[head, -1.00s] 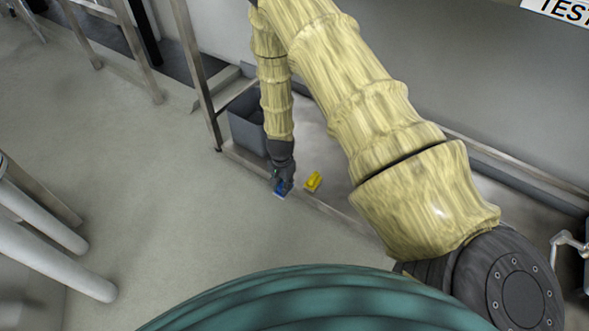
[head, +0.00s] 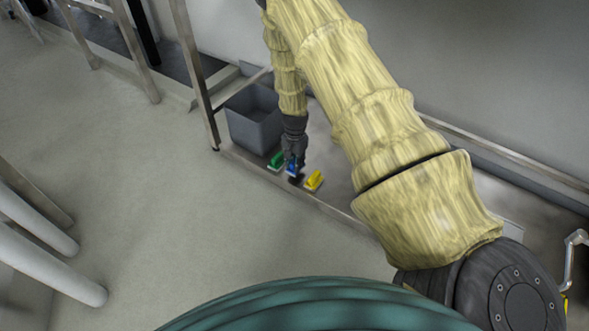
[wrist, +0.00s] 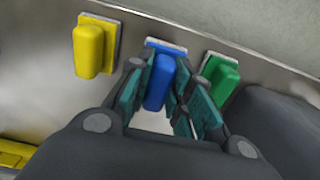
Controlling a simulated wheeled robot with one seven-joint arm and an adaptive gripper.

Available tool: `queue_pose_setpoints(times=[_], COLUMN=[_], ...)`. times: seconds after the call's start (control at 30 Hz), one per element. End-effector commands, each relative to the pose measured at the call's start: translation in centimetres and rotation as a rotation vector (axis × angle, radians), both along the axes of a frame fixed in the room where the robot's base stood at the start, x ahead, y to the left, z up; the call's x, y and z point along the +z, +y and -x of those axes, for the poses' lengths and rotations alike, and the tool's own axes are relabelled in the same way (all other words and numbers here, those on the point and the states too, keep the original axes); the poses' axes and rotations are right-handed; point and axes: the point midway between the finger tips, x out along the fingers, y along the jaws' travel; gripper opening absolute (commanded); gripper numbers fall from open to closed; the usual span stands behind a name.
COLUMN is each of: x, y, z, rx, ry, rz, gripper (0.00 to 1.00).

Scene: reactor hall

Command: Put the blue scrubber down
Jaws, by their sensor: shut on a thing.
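The blue scrubber (wrist: 159,82) is between the fingers of my gripper (wrist: 157,100) in the wrist view, its pale pad facing the steel surface. In the head view, my gripper (head: 293,164) points down and the blue scrubber (head: 292,171) shows at its tips. It is between a green scrubber and a yellow one, over or on the steel bench. I cannot tell whether its pad touches the steel.
The yellow scrubber (head: 314,181) is to the right and the green scrubber (head: 276,161) to the left, both close by. A grey bin (head: 253,124) stands behind on the steel bench (head: 334,205). An upright metal post (head: 196,75) rises at left.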

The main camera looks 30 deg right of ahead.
Motion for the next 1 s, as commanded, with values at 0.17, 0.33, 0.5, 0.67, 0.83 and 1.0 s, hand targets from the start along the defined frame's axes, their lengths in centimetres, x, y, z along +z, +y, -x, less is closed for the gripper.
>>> queue_pose_setpoints(times=[0.17,0.33,0.5,0.67,0.83,1.0], x=[-2.4,-2.4,-2.4,-2.6,-2.7,-2.6], y=[0.0,0.0,0.0,0.0,0.0,0.0], z=[0.0,0.0,0.0,0.0,0.0,0.0], rx=[0.001,0.001,0.001,0.001,0.001,0.001], ry=[0.0,0.0,0.0,0.0,0.0,0.0], rz=[0.001,0.001,0.001,0.0,0.0,0.0], gripper=[0.02,0.02,0.02,0.28,0.43,0.43])
